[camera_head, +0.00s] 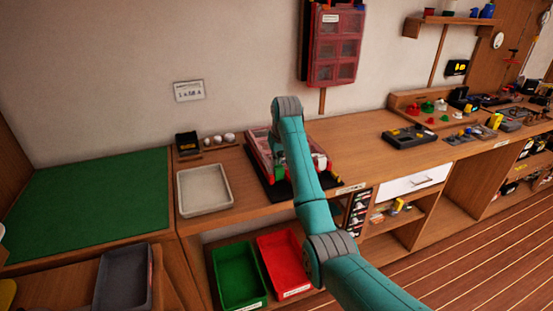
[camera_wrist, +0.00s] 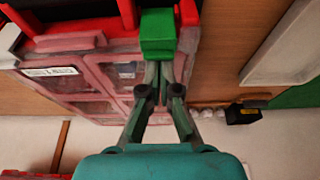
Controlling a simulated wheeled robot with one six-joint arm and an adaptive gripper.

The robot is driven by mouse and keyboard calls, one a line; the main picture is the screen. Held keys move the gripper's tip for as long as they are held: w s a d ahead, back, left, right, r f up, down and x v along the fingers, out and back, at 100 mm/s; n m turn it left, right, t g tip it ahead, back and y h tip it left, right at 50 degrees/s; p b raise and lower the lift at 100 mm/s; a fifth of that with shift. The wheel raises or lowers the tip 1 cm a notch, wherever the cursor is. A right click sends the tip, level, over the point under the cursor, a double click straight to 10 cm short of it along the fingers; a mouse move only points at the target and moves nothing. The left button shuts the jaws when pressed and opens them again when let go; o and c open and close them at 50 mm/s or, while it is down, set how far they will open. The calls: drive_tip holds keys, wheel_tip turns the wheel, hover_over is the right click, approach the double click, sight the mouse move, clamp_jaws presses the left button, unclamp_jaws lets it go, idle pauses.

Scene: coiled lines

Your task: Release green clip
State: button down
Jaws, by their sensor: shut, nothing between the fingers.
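The green clip (camera_wrist: 158,34) is a small block at the edge of a case (camera_wrist: 100,65) with a red frame and clear windowed lid panels, in the wrist view. My gripper (camera_wrist: 159,70) is shut and empty, its fingertips right at the clip's near face; whether they touch it I cannot tell. A red part (camera_wrist: 188,12) sits beside the clip. My gripper is hidden there behind the arm.
A pale empty tray (camera_head: 204,189) and a green mat (camera_head: 95,204) are left of the case. A similar red windowed case (camera_head: 335,45) hangs on the wall. Green (camera_head: 238,275) and red (camera_head: 284,262) bins stand below. A black device (camera_head: 409,136) is to the right.

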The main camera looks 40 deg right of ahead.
drive_tip(key=shift+s+t, duration=0.2)
drive_tip(key=shift+t, duration=0.5)
